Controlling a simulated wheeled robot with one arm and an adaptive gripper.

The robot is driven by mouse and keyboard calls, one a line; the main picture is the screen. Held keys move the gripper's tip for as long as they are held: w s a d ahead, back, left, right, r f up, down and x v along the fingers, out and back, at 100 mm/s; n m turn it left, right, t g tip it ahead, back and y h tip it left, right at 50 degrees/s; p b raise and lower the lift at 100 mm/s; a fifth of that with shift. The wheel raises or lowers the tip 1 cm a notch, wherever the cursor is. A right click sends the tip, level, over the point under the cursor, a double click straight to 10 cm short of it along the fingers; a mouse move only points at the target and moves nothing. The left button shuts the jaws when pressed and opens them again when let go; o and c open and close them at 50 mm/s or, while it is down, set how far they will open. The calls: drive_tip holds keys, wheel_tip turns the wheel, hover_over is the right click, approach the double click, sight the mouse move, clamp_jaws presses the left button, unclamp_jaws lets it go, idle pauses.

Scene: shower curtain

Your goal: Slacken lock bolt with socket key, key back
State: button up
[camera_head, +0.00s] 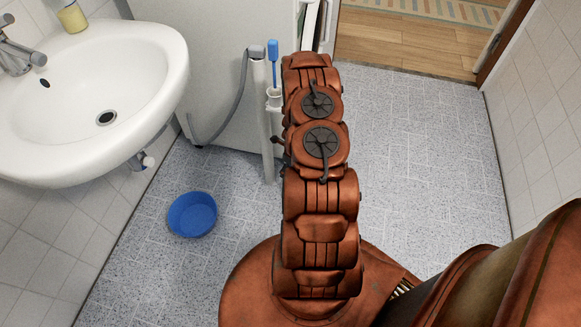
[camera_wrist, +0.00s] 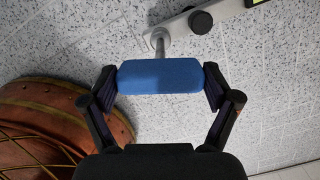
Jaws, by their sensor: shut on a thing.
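In the wrist view my gripper (camera_wrist: 160,82) is shut on the blue handle of the socket key (camera_wrist: 158,76), one finger at each end. Its metal shaft (camera_wrist: 159,44) runs away from me to a pale bar (camera_wrist: 171,32). The shaft's far end meets the bar near its end, and any bolt there is hidden; I cannot tell whether the key is seated. A black round knob (camera_wrist: 201,22) sits on the bar to the right. In the head view my arm hides the gripper and held key.
In the head view, another blue-handled tool (camera_head: 273,50) stands in a white holder (camera_head: 274,97) beside a pale post (camera_head: 261,115). A grey hose (camera_head: 240,98) hangs left of it. A blue basin (camera_head: 192,214) lies on the floor below the sink (camera_head: 155,65). The floor at right is clear.

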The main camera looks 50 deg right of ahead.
drive_tip(key=n, duration=0.4)
drive_tip(key=shift+r+n+y, duration=0.1)
drive_tip(key=shift+n+y, duration=0.2)
drive_tip(key=shift+n, duration=0.3)
drive_tip(key=shift+c, duration=0.5)
drive_tip(key=n+b, duration=0.1)
drive_tip(key=n, duration=0.4)
drive_tip(key=shift+n+g, duration=0.3)
drive_tip(key=shift+r, duration=0.25)
drive_tip(key=shift+r+p, duration=1.6)
drive_tip(key=shift+r, duration=2.1)
drive_tip(key=shift+s+f, duration=0.1)
